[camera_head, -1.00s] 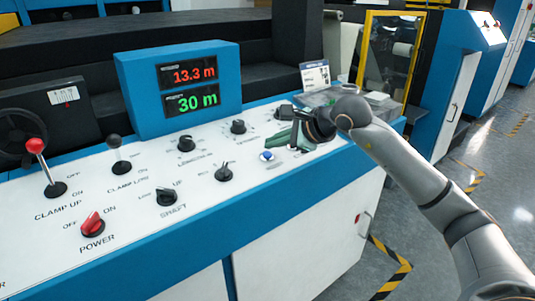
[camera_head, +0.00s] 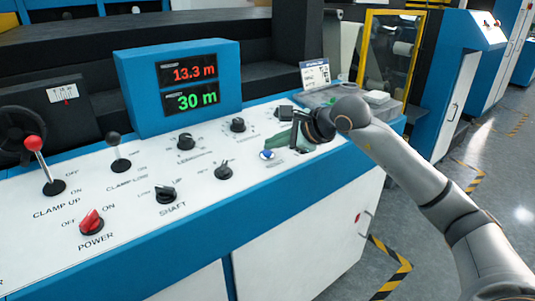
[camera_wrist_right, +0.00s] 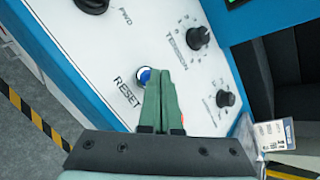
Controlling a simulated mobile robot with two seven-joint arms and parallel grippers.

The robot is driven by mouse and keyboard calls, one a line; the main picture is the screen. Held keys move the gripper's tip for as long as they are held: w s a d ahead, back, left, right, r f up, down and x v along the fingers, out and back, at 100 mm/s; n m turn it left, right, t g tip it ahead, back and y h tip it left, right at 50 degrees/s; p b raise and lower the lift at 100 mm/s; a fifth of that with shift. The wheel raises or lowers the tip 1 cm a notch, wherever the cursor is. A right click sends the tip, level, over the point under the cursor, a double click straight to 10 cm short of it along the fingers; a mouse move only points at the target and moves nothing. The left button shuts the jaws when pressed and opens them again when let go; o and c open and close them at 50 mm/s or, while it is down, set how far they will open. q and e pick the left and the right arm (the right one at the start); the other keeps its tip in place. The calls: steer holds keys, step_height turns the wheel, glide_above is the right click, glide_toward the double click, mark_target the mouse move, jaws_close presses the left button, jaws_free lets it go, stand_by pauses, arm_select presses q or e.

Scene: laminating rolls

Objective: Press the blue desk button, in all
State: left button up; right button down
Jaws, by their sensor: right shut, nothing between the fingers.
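The blue button (camera_head: 267,155) sits in a pale ring on the white sloping panel, near its front edge. In the right wrist view the button (camera_wrist_right: 144,76) is beside the label RESET. My right gripper (camera_head: 275,147) is shut and empty, its green fingers just above and behind the button in the head view. In the right wrist view the closed fingertips (camera_wrist_right: 158,73) overlap the button's right edge. I cannot tell whether they touch it. My left gripper is not in view.
Black knobs (camera_head: 223,172) stand left of the button, with a red power switch (camera_head: 92,221) and red-topped lever (camera_head: 34,144) farther left. The display box (camera_head: 187,84) reads 13.3 m and 30 m. A sign (camera_head: 315,74) and grey tray (camera_head: 336,94) are behind my right arm.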

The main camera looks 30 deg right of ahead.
steer(key=shift+w+f+b, duration=0.1)
steer(key=shift+f+b, duration=0.2)
steer(key=shift+f, duration=0.2)
stand_by(0.6)
steer(key=shift+r, duration=0.1)
steer(key=shift+r+p, duration=0.55)
steer(key=shift+r, duration=0.2)
steer(key=r+p, duration=0.1)
steer(key=r, duration=0.1)
steer(key=s+r+p, duration=0.1)
steer(key=r+p, duration=0.1)
steer(key=r, duration=0.1)
steer(key=shift+s, duration=0.1)
steer(key=shift+f, duration=0.1)
stand_by(0.9)
